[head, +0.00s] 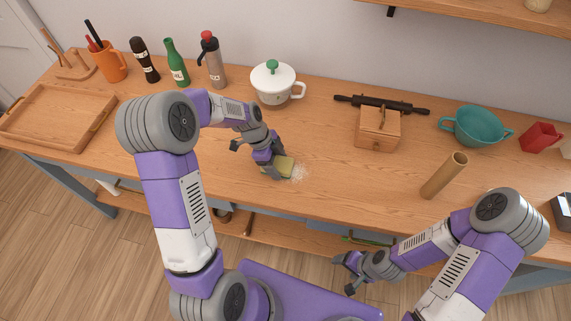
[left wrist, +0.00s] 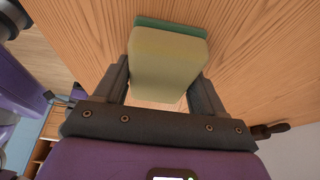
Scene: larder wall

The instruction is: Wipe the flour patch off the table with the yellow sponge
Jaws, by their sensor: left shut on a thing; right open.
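The yellow sponge (head: 284,165) is at the table's middle, near its front edge, in the head view. My left gripper (head: 272,171) is shut on it. In the left wrist view the sponge (left wrist: 167,62) sits between the two fingers, with a green layer on its far side. The flour patch (head: 298,172) is a faint white scatter on the table (head: 335,180), just right of the sponge; part of it may be hidden under the sponge. I cannot tell whether the sponge touches the table. My right gripper (head: 345,273) is open and empty, in front of the table's front edge.
A white lidded pot (head: 272,88) stands behind the left gripper. A wooden tray (head: 45,116) lies at the left. Table around the flour is clear.

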